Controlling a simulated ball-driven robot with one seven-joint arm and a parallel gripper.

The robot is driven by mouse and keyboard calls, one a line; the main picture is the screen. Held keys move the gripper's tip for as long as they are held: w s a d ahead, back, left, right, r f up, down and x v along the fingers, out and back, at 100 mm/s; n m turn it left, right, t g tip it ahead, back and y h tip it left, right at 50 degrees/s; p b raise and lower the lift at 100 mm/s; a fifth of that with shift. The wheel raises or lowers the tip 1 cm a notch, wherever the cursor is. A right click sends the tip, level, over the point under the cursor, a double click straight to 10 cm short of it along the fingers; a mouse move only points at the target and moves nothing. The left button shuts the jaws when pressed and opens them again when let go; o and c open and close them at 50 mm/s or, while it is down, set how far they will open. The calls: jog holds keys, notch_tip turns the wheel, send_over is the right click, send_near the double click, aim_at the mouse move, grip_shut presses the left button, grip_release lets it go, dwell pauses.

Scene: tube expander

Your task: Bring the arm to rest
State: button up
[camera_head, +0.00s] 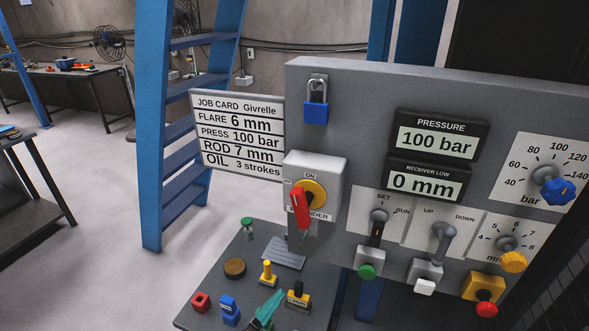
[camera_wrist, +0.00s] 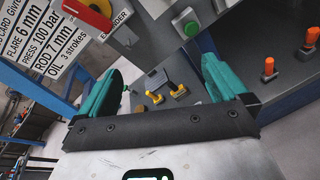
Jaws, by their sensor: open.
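My gripper shows in the wrist view (camera_wrist: 160,88) with its two teal fingers spread apart and nothing held between them. In the head view my gripper (camera_head: 266,308) shows only in part, as a teal finger at the bottom edge, over the front of the low tray (camera_head: 205,312). It is below and in front of the grey control panel (camera_head: 345,85). In the wrist view the panel's red handle (camera_wrist: 88,15) and green button (camera_wrist: 187,22) lie beyond the fingers. I see no contact between the fingers and the panel.
The tray holds several small parts, including a yellow one (camera_head: 267,272), a blue one (camera_head: 229,308) and a red one (camera_head: 201,301). A blue padlock (camera_head: 316,103) hangs on the panel. A job card (camera_head: 238,135) stands left of it, before a blue ladder (camera_head: 165,150). Floor (camera_head: 105,200) at left is clear.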

jog(key=s+d+f+m+g+y+b, duration=0.1)
jog(key=s+d+f+m+g, duration=0.2)
jog(key=d+f+m+g, duration=0.75)
jog(key=s+d+f+m+g+y+b, duration=0.2)
jog(key=s+d+f+m+y, duration=0.3)
jog(key=s+d+f+m, duration=1.1)
jog(key=shift+s+f, duration=0.2)
jog(key=shift+s, duration=0.05)
jog(key=shift+d, duration=0.1)
